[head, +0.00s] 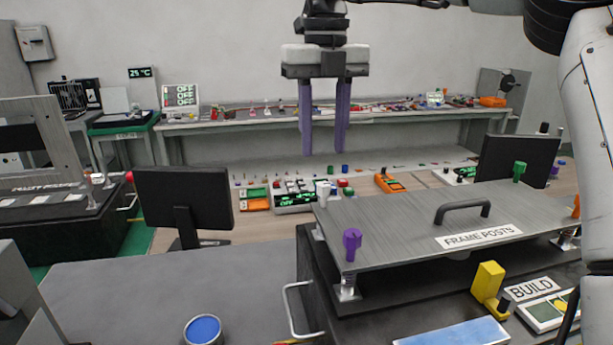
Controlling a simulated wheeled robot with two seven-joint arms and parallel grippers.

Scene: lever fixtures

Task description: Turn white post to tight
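The white post (323,192) stands at the back left corner of a grey metal plate (400,222) labelled FRAME POSTS. My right gripper (323,152) hangs in the upper middle, its two purple fingers pointing down and spread apart with nothing between them. In the picture its fingertips are just above the white post and apart from it; the depth between them is hard to tell. A purple post (351,243), a green post (519,170) and an orange post (576,207) stand at the plate's other corners. My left gripper is out of view.
A dark handle (462,211) rises from the plate's middle. A monitor (184,198) stands at left and another (516,160) behind the plate at right. The grey top (170,285) at left has clear room.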

